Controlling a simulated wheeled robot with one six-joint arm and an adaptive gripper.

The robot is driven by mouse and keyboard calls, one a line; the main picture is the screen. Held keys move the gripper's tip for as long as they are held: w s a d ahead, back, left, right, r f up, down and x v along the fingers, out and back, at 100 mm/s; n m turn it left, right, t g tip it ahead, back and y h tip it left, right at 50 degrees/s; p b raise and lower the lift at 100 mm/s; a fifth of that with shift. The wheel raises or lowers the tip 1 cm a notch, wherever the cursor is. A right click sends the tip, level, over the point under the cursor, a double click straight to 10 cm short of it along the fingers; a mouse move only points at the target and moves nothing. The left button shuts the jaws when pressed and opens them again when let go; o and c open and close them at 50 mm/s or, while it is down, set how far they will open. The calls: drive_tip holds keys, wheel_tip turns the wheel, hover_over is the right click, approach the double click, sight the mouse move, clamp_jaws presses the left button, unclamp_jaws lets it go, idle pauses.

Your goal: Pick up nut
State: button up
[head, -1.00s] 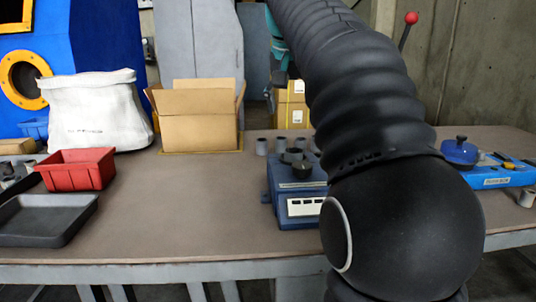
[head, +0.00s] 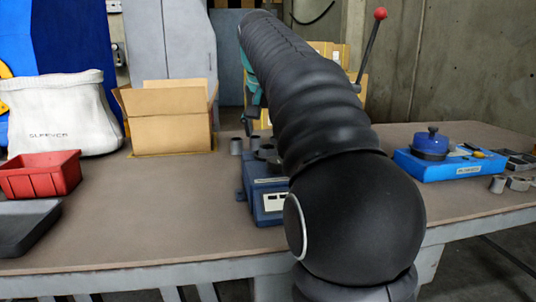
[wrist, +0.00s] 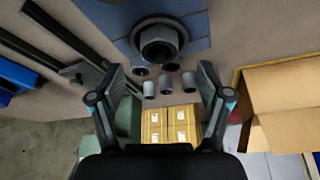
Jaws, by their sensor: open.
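A grey hex-shaped nut (wrist: 158,42) with a dark round hole shows at the top of the wrist view, over a blue surface. My gripper (wrist: 160,78) is open and empty, its two dark fingers spread to either side below the nut in the picture. No finger touches the nut. In the head view a blue device (head: 262,190) with a white label stands on the table, partly hidden by my arm. I cannot make out the nut or my gripper there.
Several grey sleeves (wrist: 166,84) stand close to the nut, between my fingers in the picture. An open cardboard box (head: 172,134), a white sack (head: 62,115) and a red bin (head: 40,177) are at left. A blue tray (head: 450,165) is at right.

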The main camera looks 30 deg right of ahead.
sight(268, 151)
drive_tip(key=b+x, duration=0.1)
drive_tip(key=x, duration=0.3)
drive_tip(key=shift+f, duration=0.25)
clamp_jaws()
drive_tip(key=shift+r, duration=0.15)
